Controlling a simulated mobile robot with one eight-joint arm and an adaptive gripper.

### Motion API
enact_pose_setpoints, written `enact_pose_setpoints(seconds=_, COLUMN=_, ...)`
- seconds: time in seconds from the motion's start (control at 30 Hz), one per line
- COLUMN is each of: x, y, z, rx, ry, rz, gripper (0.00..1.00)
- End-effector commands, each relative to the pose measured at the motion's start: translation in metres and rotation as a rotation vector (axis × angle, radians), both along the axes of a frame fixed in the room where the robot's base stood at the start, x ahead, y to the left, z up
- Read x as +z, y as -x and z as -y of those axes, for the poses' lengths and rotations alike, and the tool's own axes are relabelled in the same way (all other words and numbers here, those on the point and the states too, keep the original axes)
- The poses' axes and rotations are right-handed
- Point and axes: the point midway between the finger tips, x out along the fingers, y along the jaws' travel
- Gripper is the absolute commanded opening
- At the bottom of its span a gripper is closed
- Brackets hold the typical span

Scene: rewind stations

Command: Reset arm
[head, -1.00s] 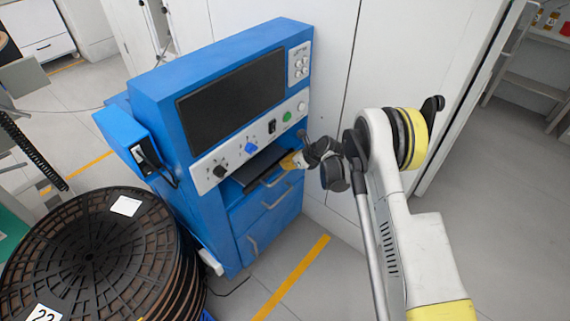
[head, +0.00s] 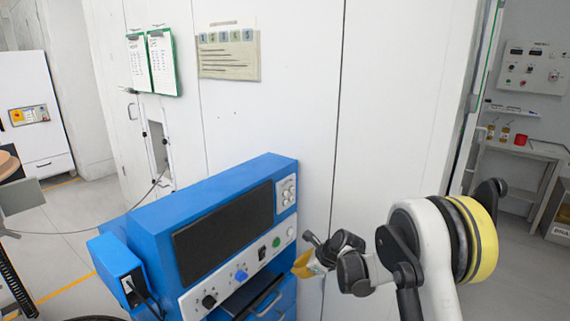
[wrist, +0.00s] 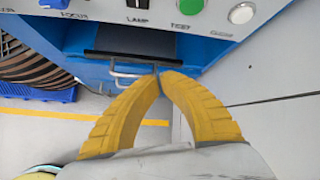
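My gripper (head: 303,264) is at the front right of the blue machine (head: 136,244), close to its control panel. In the wrist view, its two yellow fingers (wrist: 157,70) curve inward and their tips meet, with nothing visible between them. The tips appear in front of the dark shelf (wrist: 128,58) and a silver handle below the panel. My arm reaches in from the right in the head view.
The panel carries knobs, a switch and a green TEST button (wrist: 190,6). A small blue box (head: 117,271) is on the machine's left side. A white wall with a notice board (head: 228,54) stands behind. Open floor lies beyond the doorway at right.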

Motion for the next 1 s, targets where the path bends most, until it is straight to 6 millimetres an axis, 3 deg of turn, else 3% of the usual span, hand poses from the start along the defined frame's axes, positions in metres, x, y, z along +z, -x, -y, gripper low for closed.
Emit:
enact_pose_setpoints(seconds=0.03, x=0.028, y=0.011, z=0.007, rx=0.051, ry=0.057, rz=0.041, gripper=0.00)
enact_pose_setpoints(seconds=0.2, x=0.105, y=0.056, z=0.033, rx=0.261, ry=0.286, rz=0.190, gripper=0.00)
enact_pose_setpoints(seconds=0.4, x=0.172, y=0.128, z=0.063, rx=0.524, ry=0.559, rz=0.336, gripper=0.00)
enact_pose_setpoints(seconds=0.5, x=0.196, y=0.170, z=0.077, rx=0.665, ry=0.693, rz=0.397, gripper=0.00)
enact_pose_setpoints(seconds=0.73, x=0.222, y=0.270, z=0.109, rx=1.007, ry=0.999, rz=0.504, gripper=0.00)
enact_pose_setpoints(seconds=0.9, x=0.218, y=0.336, z=0.130, rx=1.259, ry=1.200, rz=0.551, gripper=0.00)
enact_pose_setpoints(seconds=1.0, x=0.211, y=0.363, z=0.139, rx=1.379, ry=1.285, rz=0.564, gripper=0.00)
